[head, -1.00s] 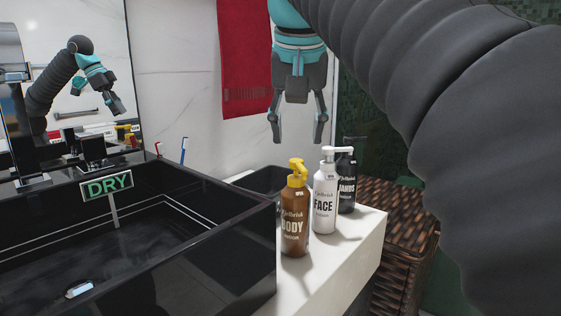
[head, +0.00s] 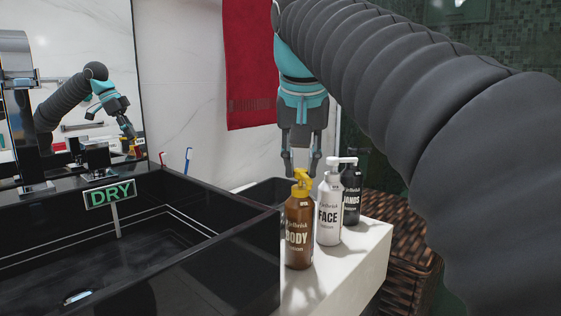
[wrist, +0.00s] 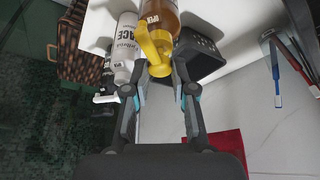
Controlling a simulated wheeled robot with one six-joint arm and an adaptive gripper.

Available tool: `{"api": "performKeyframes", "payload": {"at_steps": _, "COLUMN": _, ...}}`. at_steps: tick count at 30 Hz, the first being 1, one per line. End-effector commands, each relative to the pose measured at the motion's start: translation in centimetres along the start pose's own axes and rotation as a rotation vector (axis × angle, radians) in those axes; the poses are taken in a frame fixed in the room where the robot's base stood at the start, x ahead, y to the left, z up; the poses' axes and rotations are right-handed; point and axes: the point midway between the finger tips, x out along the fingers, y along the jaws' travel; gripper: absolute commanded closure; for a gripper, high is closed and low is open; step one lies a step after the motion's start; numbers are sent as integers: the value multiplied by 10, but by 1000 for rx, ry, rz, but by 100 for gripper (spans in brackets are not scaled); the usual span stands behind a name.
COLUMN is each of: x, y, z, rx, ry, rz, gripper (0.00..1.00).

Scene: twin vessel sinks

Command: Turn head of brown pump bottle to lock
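The brown pump bottle (head: 298,238), labelled BODY, stands upright on the white counter. In the wrist view the yellow head (wrist: 152,48) lies between and just beyond the fingertips (wrist: 161,82); I see no clear contact. The brown body (wrist: 162,15) is partly hidden by the head there.
A white FACE bottle (head: 329,215) stands close right of the brown one, with a black HANDS bottle (head: 352,190) behind it. A black sink (head: 200,262) with a DRY sign (head: 110,194) is at left. A red towel (head: 250,70) hangs behind.

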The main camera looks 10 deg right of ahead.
Motion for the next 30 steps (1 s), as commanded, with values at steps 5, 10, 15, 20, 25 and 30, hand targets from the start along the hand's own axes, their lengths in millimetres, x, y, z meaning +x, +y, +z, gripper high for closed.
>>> {"api": "performKeyframes", "payload": {"at_steps": 5, "x": 0, "y": 0, "z": 0, "rx": -5, "ry": 0, "rz": -2, "gripper": 100}}
{"api": "performKeyframes", "payload": {"at_steps": 10, "x": -1, "y": 1, "z": -1, "rx": -41, "ry": 0, "rz": -17, "gripper": 100}}
{"api": "performKeyframes", "payload": {"at_steps": 15, "x": -2, "y": 2, "z": -1, "rx": -126, "ry": -1, "rz": -53, "gripper": 100}}
{"api": "performKeyframes", "payload": {"at_steps": 20, "x": -3, "y": 3, "z": -1, "rx": -246, "ry": -1, "rz": -103, "gripper": 100}}
{"api": "performKeyframes", "payload": {"at_steps": 25, "x": -2, "y": 4, "z": -2, "rx": -394, "ry": -1, "rz": -164, "gripper": 100}}
{"api": "performKeyframes", "payload": {"at_steps": 30, "x": -2, "y": 4, "z": -3, "rx": -544, "ry": -2, "rz": -227, "gripper": 100}}
